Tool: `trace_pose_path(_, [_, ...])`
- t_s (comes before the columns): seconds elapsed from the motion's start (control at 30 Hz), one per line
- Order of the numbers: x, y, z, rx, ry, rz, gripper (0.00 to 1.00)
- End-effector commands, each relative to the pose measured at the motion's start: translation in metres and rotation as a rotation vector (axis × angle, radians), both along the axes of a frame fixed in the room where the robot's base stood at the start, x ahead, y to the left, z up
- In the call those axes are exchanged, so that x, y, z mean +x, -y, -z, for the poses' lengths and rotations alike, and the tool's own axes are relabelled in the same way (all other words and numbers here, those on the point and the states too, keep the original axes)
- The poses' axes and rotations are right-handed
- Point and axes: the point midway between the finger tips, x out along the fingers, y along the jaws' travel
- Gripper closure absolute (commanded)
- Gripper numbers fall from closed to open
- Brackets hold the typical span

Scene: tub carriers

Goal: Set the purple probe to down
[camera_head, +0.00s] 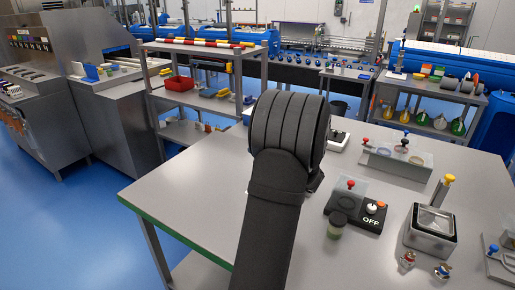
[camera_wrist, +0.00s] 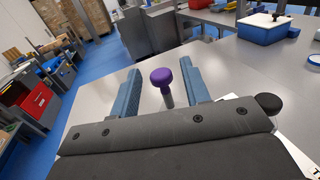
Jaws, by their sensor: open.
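The purple probe (camera_wrist: 161,77) shows in the wrist view, a round purple knob on a short grey metal stem. My gripper (camera_wrist: 162,67) is open, with one blue finger on each side of the probe. The knob stands between the fingers with a gap on both sides, and nothing is held. The lower end of the stem is hidden behind the dark gripper body, so what it meets cannot be seen. In the head view my own dark arm hides the probe and the gripper.
A black round knob (camera_wrist: 268,104) sits close to the gripper's right side, by a white plate. In the head view, a black box marked OFF (camera_head: 358,215), a metal box with a yellow knob (camera_head: 430,230) and a red-knobbed carrier (camera_head: 397,160) stand right. The table's left part (camera_head: 190,205) is clear.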

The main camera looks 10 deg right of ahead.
Motion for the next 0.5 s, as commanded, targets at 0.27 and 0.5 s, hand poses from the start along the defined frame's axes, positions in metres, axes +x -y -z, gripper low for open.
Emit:
trace_pose_path(0.27, [0.016,-0.008,0.000,0.000,0.000,0.000,0.57])
trace_pose_path(0.5, [0.016,-0.008,0.000,0.000,0.000,0.000,0.61])
